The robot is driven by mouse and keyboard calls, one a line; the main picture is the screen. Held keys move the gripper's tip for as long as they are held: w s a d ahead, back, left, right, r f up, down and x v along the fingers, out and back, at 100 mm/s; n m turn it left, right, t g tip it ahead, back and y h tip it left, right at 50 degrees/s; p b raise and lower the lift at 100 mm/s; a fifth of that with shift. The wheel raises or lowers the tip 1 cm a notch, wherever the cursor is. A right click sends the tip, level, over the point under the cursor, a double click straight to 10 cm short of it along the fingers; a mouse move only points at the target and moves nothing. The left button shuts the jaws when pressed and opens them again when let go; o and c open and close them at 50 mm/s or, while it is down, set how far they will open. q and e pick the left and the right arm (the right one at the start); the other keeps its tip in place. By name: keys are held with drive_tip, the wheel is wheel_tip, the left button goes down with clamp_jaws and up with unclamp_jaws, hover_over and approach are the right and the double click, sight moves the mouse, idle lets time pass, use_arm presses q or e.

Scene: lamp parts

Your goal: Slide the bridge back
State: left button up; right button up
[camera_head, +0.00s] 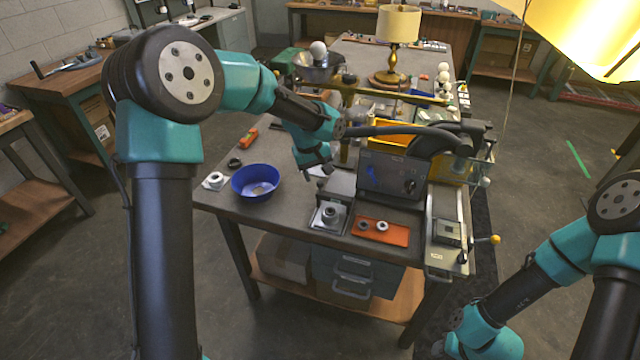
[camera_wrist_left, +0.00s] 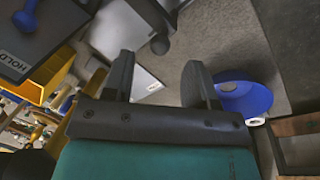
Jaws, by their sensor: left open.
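A yellow-brass bar (camera_head: 392,92) spans the table behind the grey machine box; I take it to be the bridge, but cannot be sure. A post at its left end stands beside my left forearm. My left gripper (camera_head: 318,170) is low over the table, between the blue bowl and the machine box, apart from the bar. The bar cannot be made out clearly there. My right arm is at the lower right of the head view; its gripper is out of frame.
A blue bowl (camera_head: 256,182) stands left of my left gripper. The grey machine box (camera_head: 392,176), a square fixture (camera_head: 329,218) and an orange tray (camera_head: 381,231) with small rings are to its right. A yellow bin (camera_head: 396,134) and brass lamp (camera_head: 393,60) stand behind.

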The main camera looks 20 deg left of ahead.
sight(319, 181)
use_arm(q)
drive_tip(key=f, duration=0.3)
drive_tip(key=d+f, duration=0.1)
drive_tip(key=f, duration=0.1)
drive_tip(key=shift+w+f, duration=0.15)
drive_tip(key=shift+w, duration=0.1)
drive_tip(key=shift+c, duration=0.4)
clamp_jaws()
drive_tip(key=shift+a, duration=0.1)
